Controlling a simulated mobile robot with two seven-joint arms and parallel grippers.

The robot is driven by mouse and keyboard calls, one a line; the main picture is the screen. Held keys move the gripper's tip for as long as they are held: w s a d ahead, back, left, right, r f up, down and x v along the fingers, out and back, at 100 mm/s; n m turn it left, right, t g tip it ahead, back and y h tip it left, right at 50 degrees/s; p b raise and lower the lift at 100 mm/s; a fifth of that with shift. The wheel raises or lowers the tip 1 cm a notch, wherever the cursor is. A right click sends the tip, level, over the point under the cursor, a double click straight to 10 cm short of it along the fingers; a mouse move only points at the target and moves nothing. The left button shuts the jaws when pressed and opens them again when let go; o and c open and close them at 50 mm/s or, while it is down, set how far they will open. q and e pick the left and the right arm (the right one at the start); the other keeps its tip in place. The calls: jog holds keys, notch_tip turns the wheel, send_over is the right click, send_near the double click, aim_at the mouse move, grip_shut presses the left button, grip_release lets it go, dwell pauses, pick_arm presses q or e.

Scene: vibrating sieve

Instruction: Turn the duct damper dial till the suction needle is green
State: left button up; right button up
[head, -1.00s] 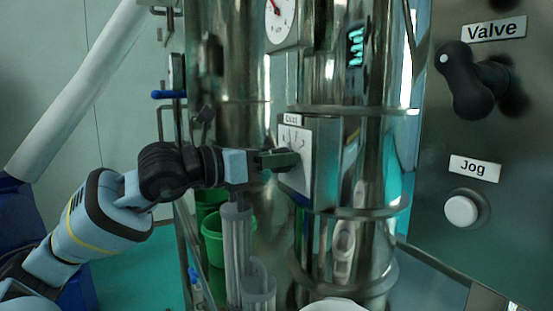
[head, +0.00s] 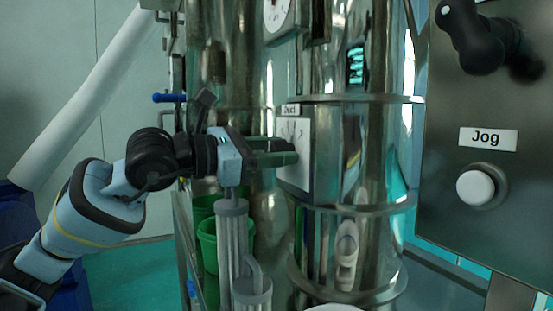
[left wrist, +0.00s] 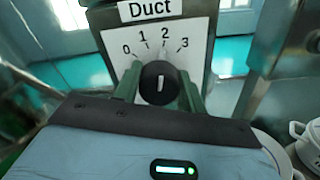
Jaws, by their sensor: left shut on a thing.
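The duct damper dial is a black round knob (left wrist: 158,83) on a white plate (left wrist: 190,40) marked 0 to 3 under a "Duct" label. In the left wrist view, its white mark points nearly straight up, between 1 and 2. My left gripper (left wrist: 160,92) has a green finger on each side of the knob and is shut on it. In the head view, my left gripper (head: 284,152) reaches from the left to the plate (head: 303,170) and hides the knob. The gauge (head: 278,14) is cut off at the top; its reading is unclear. My right gripper is out of view.
Shiny steel columns with flanges (head: 375,98) stand around the dial. A panel at right carries a black handle (head: 475,40) and a white Jog button (head: 475,187). Green buckets (head: 208,240) stand below my left arm.

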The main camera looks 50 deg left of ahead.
aim_at(269, 151)
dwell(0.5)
pick_arm(q)
jog(key=o, duration=1)
jog(key=shift+s, duration=0.1)
jog(key=b+v, duration=0.1)
jog(key=v, duration=0.5)
jog(key=shift+b, duration=0.35)
jog(key=shift+v, duration=0.85)
